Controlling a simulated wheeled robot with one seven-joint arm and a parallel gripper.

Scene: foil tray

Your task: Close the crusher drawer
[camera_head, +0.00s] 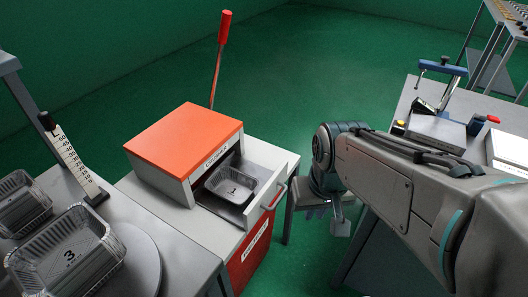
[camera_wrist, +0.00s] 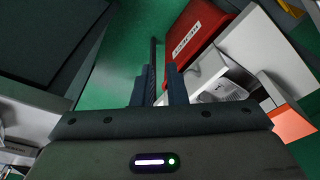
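The crusher (camera_head: 185,145) has an orange top and a light body, and stands left of centre in the head view. My gripper (camera_head: 328,214) hangs to the right of the drawer front, apart from the handle. In the wrist view my gripper (camera_wrist: 157,88) is open, its fingers apart and nothing visibly held.
A red reject bin (camera_head: 247,262) stands below the drawer. Foil trays (camera_head: 75,250) and an upright scale (camera_head: 75,160) are on the left bench. A red-tipped lever (camera_head: 222,40) rises behind the crusher. Another table (camera_head: 415,90) with tools is at right. Green floor lies between.

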